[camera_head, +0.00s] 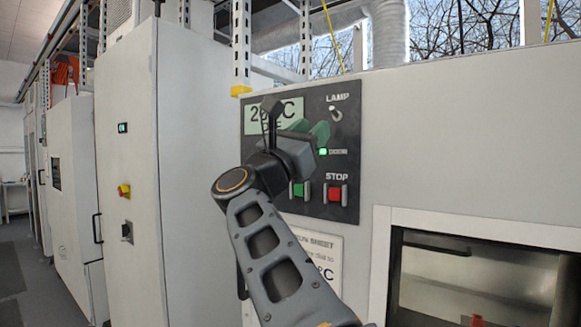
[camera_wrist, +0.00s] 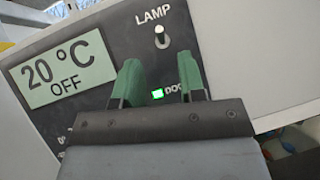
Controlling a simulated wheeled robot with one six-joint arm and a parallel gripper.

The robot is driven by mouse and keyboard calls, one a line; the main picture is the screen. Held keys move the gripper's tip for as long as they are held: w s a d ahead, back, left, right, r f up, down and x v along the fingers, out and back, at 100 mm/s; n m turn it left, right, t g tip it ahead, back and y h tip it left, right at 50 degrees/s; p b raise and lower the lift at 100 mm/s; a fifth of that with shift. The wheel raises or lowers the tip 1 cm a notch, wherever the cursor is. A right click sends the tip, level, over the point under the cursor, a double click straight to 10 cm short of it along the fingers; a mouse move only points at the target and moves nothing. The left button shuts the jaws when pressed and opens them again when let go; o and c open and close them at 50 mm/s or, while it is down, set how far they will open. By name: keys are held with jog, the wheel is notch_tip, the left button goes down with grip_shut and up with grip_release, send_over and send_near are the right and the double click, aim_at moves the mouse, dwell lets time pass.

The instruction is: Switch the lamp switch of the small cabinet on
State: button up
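The lamp switch (camera_head: 336,115) is a small toggle under the word LAMP, at the upper right of a dark control panel (camera_head: 350,170) on the pale small cabinet (camera_head: 460,140). In the wrist view the switch (camera_wrist: 161,38) shows a pale tip above a dark round part; I cannot tell which position it is in. My gripper (camera_head: 311,130) is in front of the panel, lower left of the switch in the head view. In the wrist view its two green fingers (camera_wrist: 160,75) are apart with nothing between them, and the switch appears beyond and above them, apparently untouched.
A display (camera_wrist: 65,68) reads 20 °C OFF. A green door light (camera_head: 323,152) is lit below the switch. A green button (camera_head: 298,190) and a red STOP button (camera_head: 335,194) sit lower. A windowed chamber (camera_head: 470,285) is at lower right; a tall cabinet (camera_head: 185,180) stands left.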

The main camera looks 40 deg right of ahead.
jog(key=b+v, duration=0.3)
jog(key=v, duration=0.4)
jog(key=shift+a+f, duration=0.1)
dwell(0.5)
jog(key=w+a+f+n+t+y, duration=0.25)
jog(key=w+n+t+y, duration=0.3)
jog(key=n+t, duration=0.6)
jog(key=w+a+f+n+t+y, duration=0.1)
jog(key=w+a+n+t+y, duration=0.45)
jog(key=n, duration=0.85)
jog(key=w+a+f+n+y, duration=0.3)
jog(key=f+n+y, duration=0.4)
jog(key=f+n, duration=0.15)
jog(key=w+a+f+n+y, duration=0.35)
jog(key=f+n+y, duration=0.25)
jog(key=f+n, duration=0.3)
jog(key=s+a+f+n+g+y, duration=0.1)
jog(key=s+f+n+g, duration=0.3)
jog(key=f, duration=0.5)
jog(key=s+a+f+n+g+y, duration=0.1)
jog(key=s+f+n+g, duration=0.15)
jog(key=f+n, duration=0.4)
jog(key=s+d+f+n+g+h, duration=0.1)
jog(key=s+f+n+g, duration=0.1)
jog(key=s+f+g, duration=0.5)
jog(key=s+f, duration=0.5)
jog(key=f, duration=0.2)
jog(key=shift+d+f+n, duration=0.15)
jog(key=shift+f+n, duration=0.2)
jog(key=shift+f, duration=0.05)
